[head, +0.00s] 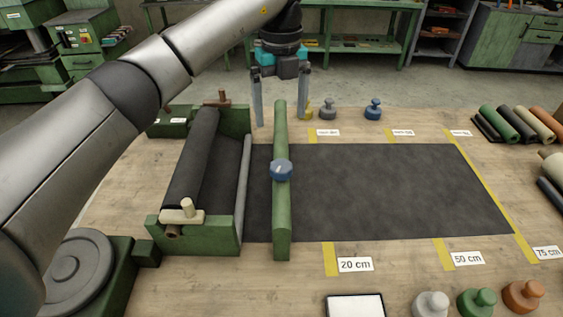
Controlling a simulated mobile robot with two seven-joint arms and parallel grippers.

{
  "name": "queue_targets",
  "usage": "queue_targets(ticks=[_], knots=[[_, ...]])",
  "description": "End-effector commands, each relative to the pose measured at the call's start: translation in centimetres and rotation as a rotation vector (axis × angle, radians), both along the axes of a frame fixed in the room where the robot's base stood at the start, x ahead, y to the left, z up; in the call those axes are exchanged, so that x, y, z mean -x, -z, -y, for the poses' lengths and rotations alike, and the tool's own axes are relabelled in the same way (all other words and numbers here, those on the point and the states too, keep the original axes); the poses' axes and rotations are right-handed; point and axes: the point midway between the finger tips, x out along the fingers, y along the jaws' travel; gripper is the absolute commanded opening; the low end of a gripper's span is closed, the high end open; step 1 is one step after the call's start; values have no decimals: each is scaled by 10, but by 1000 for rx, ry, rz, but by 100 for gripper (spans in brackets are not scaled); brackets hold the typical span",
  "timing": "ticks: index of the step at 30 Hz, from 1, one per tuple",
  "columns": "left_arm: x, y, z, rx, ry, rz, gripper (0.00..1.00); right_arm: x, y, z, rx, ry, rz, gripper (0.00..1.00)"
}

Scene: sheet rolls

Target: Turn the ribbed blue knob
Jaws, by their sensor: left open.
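The blue knob (281,171) sits on the green crossbar (282,222), near the middle of its length; its edge looks ribbed. The bar lies across a dark sheet (385,190) drawn from the roll. My left gripper (281,121) is open and empty. In the picture its two fingers point down above the knob, toward the bar's far end, apart from the knob. How high the fingertips are over the bar is hard to tell. My right gripper is not in view.
A dark roll (196,160) sits in a green stand at left. Yellow tape lines with 20, 50 and 75 cm labels cross the table. Small weights, including a blue one (373,110), stand along the back, others at the front. Spare rolls (500,124) lie at right.

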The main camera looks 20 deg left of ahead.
Motion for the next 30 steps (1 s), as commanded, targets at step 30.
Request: queue_targets(ticks=[30], knots=[[0,140,1,4,4,0,95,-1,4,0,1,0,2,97]])
